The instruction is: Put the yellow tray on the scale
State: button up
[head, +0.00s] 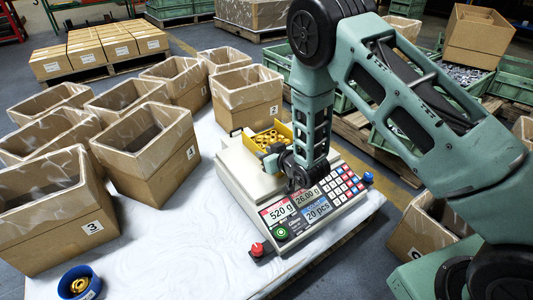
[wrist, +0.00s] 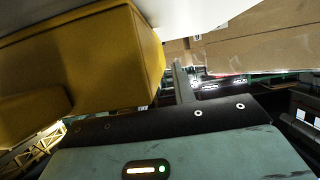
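The yellow tray (head: 284,129), with several brass-coloured parts in it, sits on top of the pale scale (head: 236,168) in the head view. The scale's displays (head: 318,208) read 520 g, 26.00 g and 20 pcs. My gripper (head: 272,160) points down at the near side of the tray, and my wrist partly hides the tray.
Several open cardboard boxes (head: 150,165) crowd the left of the white table (head: 165,245). A blue round bin (head: 78,283) with brass parts stands at the front left. Another box (head: 425,232) and green crates (head: 395,140) are on the right. The table's front middle is clear.

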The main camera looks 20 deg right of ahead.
jog(key=shift+s+r, duration=0.1)
jog(key=shift+r, duration=0.1)
jog(key=p+v, duration=0.5)
jog(key=v, duration=0.7)
jog(key=s+a+r+n+g, duration=0.1)
jog(key=s+a+r+g, duration=0.6)
jog(key=s+a+r, duration=0.3)
jog(key=s+r+n+g+h, duration=0.1)
jog(key=s+r+g, duration=0.2)
jog(key=s, duration=0.6)
jog(key=s+d+r+n+g+h, duration=0.1)
jog(key=s+r+g+h, duration=0.1)
jog(key=s+r, duration=0.5)
jog(key=shift+s+d+r+n+g+h, duration=0.3)
jog(key=shift+s+r+n+g, duration=0.15)
jog(key=shift+s, duration=0.8)
